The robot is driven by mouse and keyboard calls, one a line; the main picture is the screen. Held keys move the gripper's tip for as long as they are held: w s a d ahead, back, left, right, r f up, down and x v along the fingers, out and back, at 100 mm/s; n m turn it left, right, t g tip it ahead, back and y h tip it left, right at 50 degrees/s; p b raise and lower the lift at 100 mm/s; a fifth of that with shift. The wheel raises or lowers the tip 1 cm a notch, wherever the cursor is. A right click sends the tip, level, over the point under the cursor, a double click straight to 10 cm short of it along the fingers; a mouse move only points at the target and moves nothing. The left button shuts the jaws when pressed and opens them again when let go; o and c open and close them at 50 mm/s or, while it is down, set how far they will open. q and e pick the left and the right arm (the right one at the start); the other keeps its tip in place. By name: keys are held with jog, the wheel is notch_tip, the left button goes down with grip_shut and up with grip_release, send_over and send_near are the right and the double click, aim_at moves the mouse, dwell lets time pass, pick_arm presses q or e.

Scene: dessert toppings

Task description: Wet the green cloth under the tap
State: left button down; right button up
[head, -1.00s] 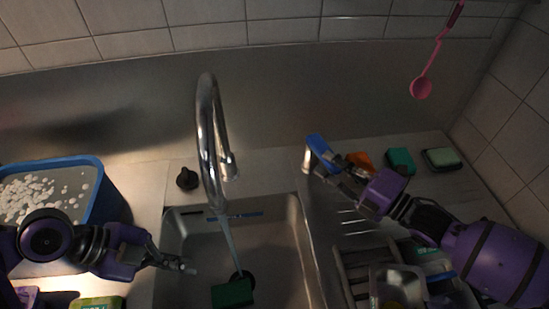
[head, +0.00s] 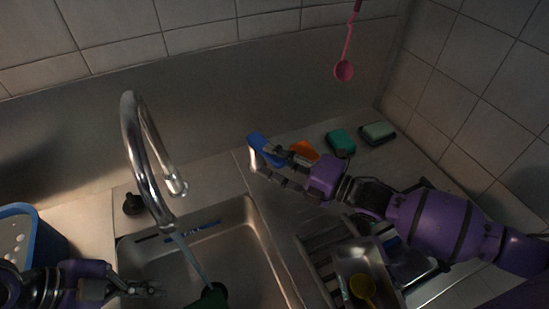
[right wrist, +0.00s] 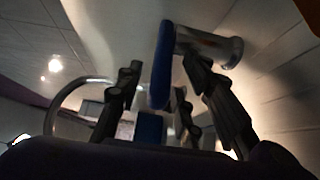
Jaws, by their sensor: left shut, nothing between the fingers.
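The green cloth (head: 208,299) lies in the sink (head: 262,262) by the dark drain, cut off by the lower edge of the head view. A thin stream of water runs from the tap (head: 140,150) down to the drain and the cloth's edge. My left gripper (head: 154,289) is shut and empty over the left part of the sink, left of the cloth. My right gripper (head: 262,165) is open with its fingers on either side of the blue-topped metal tap handle (head: 258,142). In the right wrist view the blue lever (right wrist: 161,65) shows between the spread fingers.
A blue tub (head: 32,238) stands at the left. Orange (head: 304,150), teal (head: 341,142) and pale green (head: 378,132) sponges lie along the back right counter. A rack with a metal container and yellow ladle (head: 362,288) is right of the sink. A pink ladle (head: 344,70) hangs above.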

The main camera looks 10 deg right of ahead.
jog(key=v, duration=1.2)
jog(key=shift+d+r, duration=0.1)
